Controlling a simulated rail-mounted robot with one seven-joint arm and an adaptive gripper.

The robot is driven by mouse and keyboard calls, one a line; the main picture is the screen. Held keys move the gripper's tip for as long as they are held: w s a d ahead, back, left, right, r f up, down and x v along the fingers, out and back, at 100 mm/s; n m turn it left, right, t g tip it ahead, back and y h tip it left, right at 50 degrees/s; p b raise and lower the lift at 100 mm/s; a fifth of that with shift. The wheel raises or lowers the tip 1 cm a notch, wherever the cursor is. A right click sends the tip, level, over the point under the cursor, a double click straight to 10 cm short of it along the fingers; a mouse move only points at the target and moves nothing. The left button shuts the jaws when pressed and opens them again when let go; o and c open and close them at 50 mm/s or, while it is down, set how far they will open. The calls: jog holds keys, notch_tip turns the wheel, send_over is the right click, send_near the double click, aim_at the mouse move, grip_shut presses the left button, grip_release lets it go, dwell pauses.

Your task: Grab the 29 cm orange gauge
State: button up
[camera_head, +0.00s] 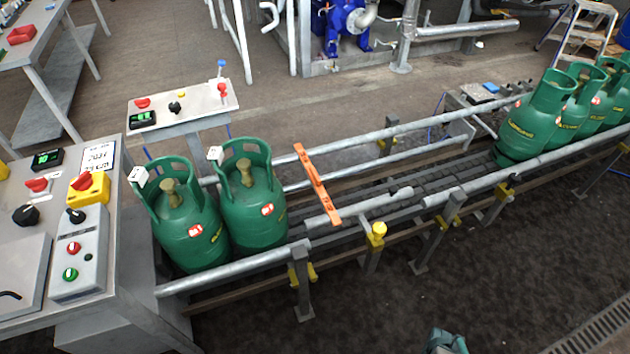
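The orange gauge (317,185) is a long flat bar with a small raised handle near its middle and dark markings near its front end. It lies across the conveyor's guide rails, from the back rail to the front rail, right of the two near green gas cylinders (255,205). It is apart from the cylinders, and nothing covers it. My gripper's fingers do not show. A small teal and dark part is cut off at the bottom edge, right of centre, and I cannot tell what it is.
Several more green cylinders (533,122) stand on the conveyor at the far right. The front guide rail (480,185) has posts with yellow knobs (377,231). A control panel (77,255) stands at the left. The dark floor (400,310) in front is mostly clear.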

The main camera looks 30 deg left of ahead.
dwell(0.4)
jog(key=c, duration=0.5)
